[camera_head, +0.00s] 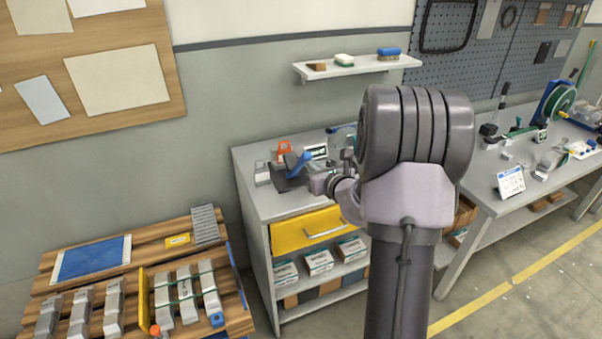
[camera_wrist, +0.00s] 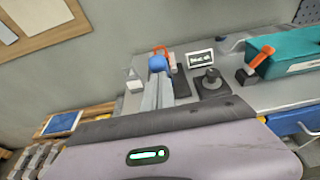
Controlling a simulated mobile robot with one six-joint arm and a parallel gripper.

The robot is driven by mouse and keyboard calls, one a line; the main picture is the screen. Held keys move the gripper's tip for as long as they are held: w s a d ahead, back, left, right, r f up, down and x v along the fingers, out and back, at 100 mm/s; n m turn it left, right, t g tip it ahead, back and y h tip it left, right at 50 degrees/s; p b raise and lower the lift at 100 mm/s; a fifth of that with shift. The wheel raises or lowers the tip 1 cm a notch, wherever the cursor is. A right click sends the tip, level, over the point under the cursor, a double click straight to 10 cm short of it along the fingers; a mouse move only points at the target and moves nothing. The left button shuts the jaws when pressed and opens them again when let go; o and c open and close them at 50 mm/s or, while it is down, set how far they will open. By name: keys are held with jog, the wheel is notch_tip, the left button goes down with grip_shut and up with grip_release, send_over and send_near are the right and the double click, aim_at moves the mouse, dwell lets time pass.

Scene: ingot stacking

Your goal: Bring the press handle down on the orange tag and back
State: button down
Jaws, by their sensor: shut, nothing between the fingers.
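An orange loop-shaped part (camera_head: 284,147) stands up at the back of the grey bench; it also shows in the wrist view (camera_wrist: 160,48), just beyond my fingertips. I cannot tell whether it is the press handle or the tag. A dark upright part (camera_wrist: 181,82) is right beside my fingers. My gripper (camera_head: 297,163) is shut and empty, its blue tips close in front of the orange part; the tips also show in the wrist view (camera_wrist: 157,63). Whether they touch it is unclear. An orange lever on a dark base (camera_wrist: 262,56) stands further right, hidden in the head view.
A small display (camera_head: 315,152) and a black knob on a dark base (camera_wrist: 210,83) stand right of the fingers. A teal box (camera_wrist: 292,50) is further right. A pale block (camera_head: 262,172) lies left. A pallet of ingots (camera_head: 180,247) stands left of the bench.

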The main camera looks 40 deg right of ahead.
aim_at(306, 152)
jog(key=shift+w+d+r+p, duration=0.15)
jog(key=shift+w+r+p, duration=0.5)
jog(key=shift+w, duration=0.05)
jog(key=shift+w+d+r+p, duration=0.15)
jog(key=shift+w+r+p, duration=0.45)
jog(key=shift+w, duration=0.2)
jog(key=shift+w+d+r+p, duration=0.2)
jog(key=shift+w+r+p, duration=0.3)
jog(key=shift+w, duration=0.2)
jog(key=shift+w+d+r+p, duration=0.2)
jog(key=shift+w+r+p, duration=0.2)
jog(key=shift+w+p, duration=0.25)
jog(key=shift+w+r, duration=0.1)
jog(key=shift+w, duration=0.35)
